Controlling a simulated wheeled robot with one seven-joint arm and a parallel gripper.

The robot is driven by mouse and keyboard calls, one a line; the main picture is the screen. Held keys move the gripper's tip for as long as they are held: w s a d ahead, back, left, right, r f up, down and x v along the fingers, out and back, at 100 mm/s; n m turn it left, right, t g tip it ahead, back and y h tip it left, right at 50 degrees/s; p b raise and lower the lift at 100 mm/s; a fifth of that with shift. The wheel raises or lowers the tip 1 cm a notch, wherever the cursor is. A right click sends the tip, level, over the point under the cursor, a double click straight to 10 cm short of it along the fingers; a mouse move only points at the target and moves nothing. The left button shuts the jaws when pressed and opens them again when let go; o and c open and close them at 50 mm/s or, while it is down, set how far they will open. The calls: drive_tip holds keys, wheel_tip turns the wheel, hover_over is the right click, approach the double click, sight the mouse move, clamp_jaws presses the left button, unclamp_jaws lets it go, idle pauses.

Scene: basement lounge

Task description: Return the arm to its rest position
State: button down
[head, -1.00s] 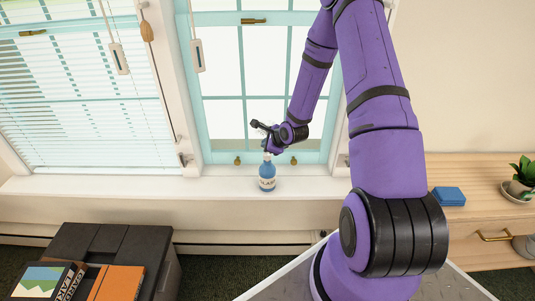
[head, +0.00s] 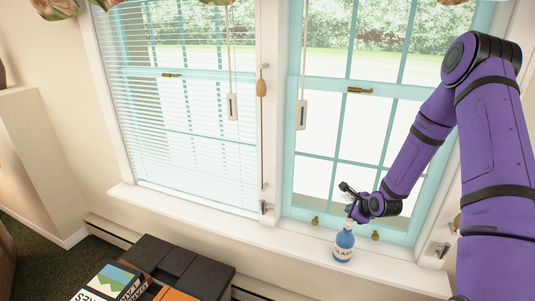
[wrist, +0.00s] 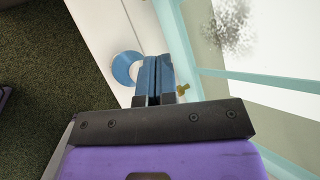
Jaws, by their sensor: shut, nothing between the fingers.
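My purple arm reaches in from the right in the head view, bent at the elbow. My gripper (head: 350,198) is just above a blue bottle (head: 343,245) that stands upright on the white windowsill. In the wrist view the fingers (wrist: 154,78) are together with nothing between them. The round blue bottle (wrist: 127,68) shows beside the fingertips there, to their left. I cannot tell from these views whether the fingers touch the bottle's top.
The windowsill (head: 270,238) runs below two windows with pale blue frames. Blinds (head: 185,110) cover the left window, and cord pulls hang between. A dark box (head: 180,262) with several books stands on the floor below. Brass latches (head: 375,236) sit on the lower window frame.

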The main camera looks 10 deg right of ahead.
drive_tip(key=s+a+r+n+g+h, duration=0.1)
drive_tip(key=s+a+r+n, duration=0.3)
drive_tip(key=r, duration=0.6)
drive_tip(key=s+a+r+n+g+h, duration=0.1)
drive_tip(key=s+r+n, duration=0.1)
drive_tip(key=r+n, duration=0.5)
drive_tip(key=s+a+r+n+g+h, duration=0.1)
drive_tip(key=s+a+r+n, duration=0.15)
drive_tip(key=r, duration=0.95)
drive_tip(key=s+a+r+n, duration=0.2)
drive_tip(key=s+r+n, duration=0.2)
drive_tip(key=s, duration=0.4)
drive_tip(key=s+a+r+n+y, duration=0.1)
drive_tip(key=s+a+r+n, duration=0.2)
drive_tip(key=s, duration=0.6)
drive_tip(key=s+a+r+n+g, duration=0.1)
drive_tip(key=s+a+r+n, duration=0.1)
drive_tip(key=s+r+n, duration=0.3)
drive_tip(key=s, duration=0.3)
drive_tip(key=shift+s+a+y, duration=0.2)
drive_tip(key=shift+s+y, duration=0.1)
drive_tip(key=shift+y, duration=0.1)
